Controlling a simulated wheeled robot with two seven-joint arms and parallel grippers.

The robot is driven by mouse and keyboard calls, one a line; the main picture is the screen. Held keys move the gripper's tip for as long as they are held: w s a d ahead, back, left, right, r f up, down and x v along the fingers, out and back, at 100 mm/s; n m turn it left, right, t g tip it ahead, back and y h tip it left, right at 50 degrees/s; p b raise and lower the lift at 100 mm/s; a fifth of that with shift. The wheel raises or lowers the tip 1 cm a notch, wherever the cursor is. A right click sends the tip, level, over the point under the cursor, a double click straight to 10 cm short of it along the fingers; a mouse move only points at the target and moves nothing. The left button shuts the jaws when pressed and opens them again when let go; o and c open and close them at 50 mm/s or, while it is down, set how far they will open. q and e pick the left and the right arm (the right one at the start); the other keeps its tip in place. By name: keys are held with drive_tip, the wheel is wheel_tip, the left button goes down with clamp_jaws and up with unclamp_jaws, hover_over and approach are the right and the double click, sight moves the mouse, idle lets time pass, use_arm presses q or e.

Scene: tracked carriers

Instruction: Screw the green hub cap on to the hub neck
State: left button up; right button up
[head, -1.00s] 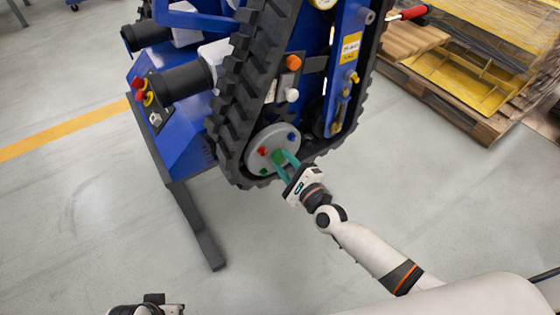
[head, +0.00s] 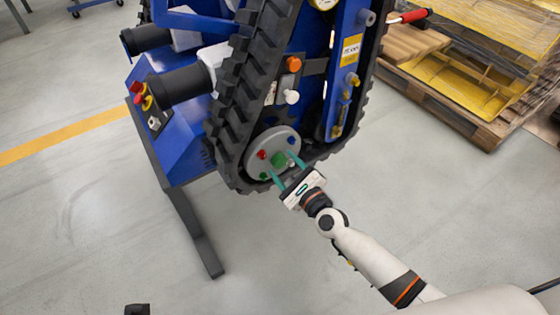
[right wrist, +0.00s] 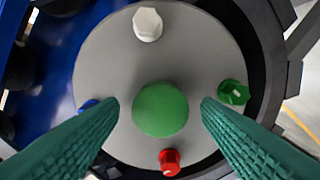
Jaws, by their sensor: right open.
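The green hub cap (head: 277,159) is a round dome at the middle of the grey hub disc (head: 262,142), low on the tracked carrier. In the right wrist view the cap (right wrist: 160,109) covers the disc's centre, so the hub neck behind it is hidden. My right gripper (head: 280,166) is open, with one green fingertip on each side of the cap. In the right wrist view the fingers (right wrist: 160,118) stand clear of the cap, with gaps on both sides. Only a small dark part, probably of my left gripper (head: 137,310), shows at the bottom edge.
Around the cap the disc carries a white knob (right wrist: 147,24), a green knob (right wrist: 233,92), a red knob (right wrist: 170,162) and a partly hidden blue one (right wrist: 89,104). The black track (head: 232,100) curves round the disc. A loaded pallet (head: 470,110) stands right; floor in front is clear.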

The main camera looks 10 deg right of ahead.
drive_tip(key=shift+r+n+p, duration=0.15)
drive_tip(key=shift+n+p, duration=0.15)
drive_tip(key=shift+n, duration=0.8)
drive_tip(key=n+p, duration=0.1)
drive_tip(key=n, duration=0.5)
drive_tip(key=shift+n+p, duration=0.35)
drive_tip(key=shift+n, duration=0.05)
drive_tip(key=n+p, duration=0.3)
drive_tip(key=n, duration=0.6)
drive_tip(key=shift+n, duration=0.7)
drive_tip(key=n+p, duration=0.2)
drive_tip(key=n, duration=0.5)
drive_tip(key=shift+n, duration=0.4)
use_arm(q)
drive_tip(key=s+f, duration=0.2)
drive_tip(key=f, duration=1)
drive_tip(key=s+f+g, duration=0.1)
drive_tip(key=s+f, duration=0.1)
drive_tip(key=f, duration=0.9)
drive_tip(key=shift+a+f+g, duration=0.2)
drive_tip(key=shift+f+g, duration=0.1)
drive_tip(key=shift+f, duration=0.1)
use_arm(e)
drive_tip(key=shift+n, duration=0.8)
use_arm(q)
drive_tip(key=shift+s+f, duration=0.15)
drive_tip(key=shift+s, duration=0.1)
